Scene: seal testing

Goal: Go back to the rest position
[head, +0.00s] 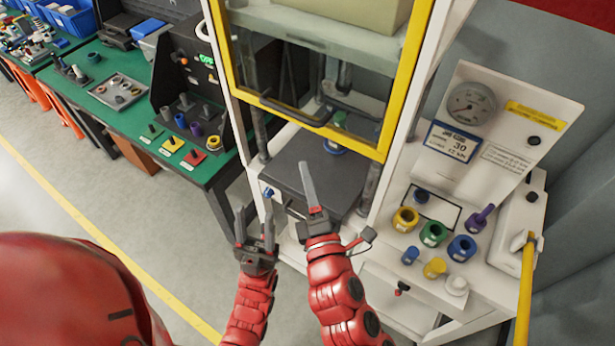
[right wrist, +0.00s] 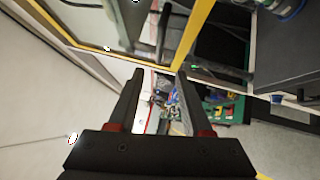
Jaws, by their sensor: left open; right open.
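My left gripper (head: 255,229) is open and empty in the head view, in front of the press at its lower left. My right gripper (head: 312,190) is to the right of it, in front of the press's dark plate (head: 318,168). It is open and empty; in the right wrist view its two fingers (right wrist: 158,88) stand apart with nothing between them. The press's yellow-framed guard (head: 318,117) is above the plate. A blue and green ring part (head: 336,146) shows behind the guard's lower edge.
To the right, a white side table (head: 400,262) holds several coloured rings and plugs, below a gauge panel (head: 470,105). A yellow post (head: 524,290) stands at the far right. To the left, a green workbench (head: 120,118) carries trays and parts.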

